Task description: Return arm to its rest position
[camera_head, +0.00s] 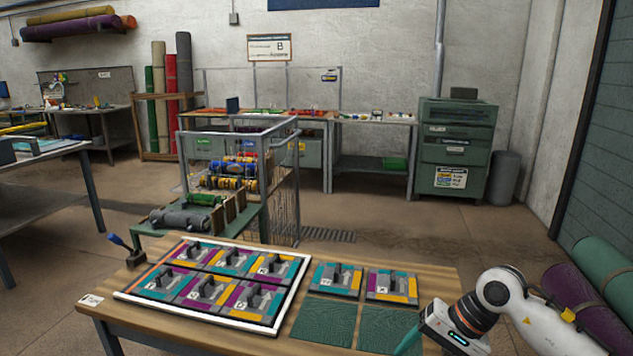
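My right arm comes in from the lower right. Its white wrist and dark ringed joint lead to the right gripper (408,342), which is over the front right corner of the wooden table (430,275). A teal finger of it points down toward the table; whether it is open or shut cannot be told. I see nothing held in it. My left arm and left gripper are out of view.
A white-framed tray (288,290) of coloured panels with grey handles lies on the table. Two similar panels (337,279) (391,286) sit right of it, behind green squares (324,321). A wire cart (240,180) stands behind.

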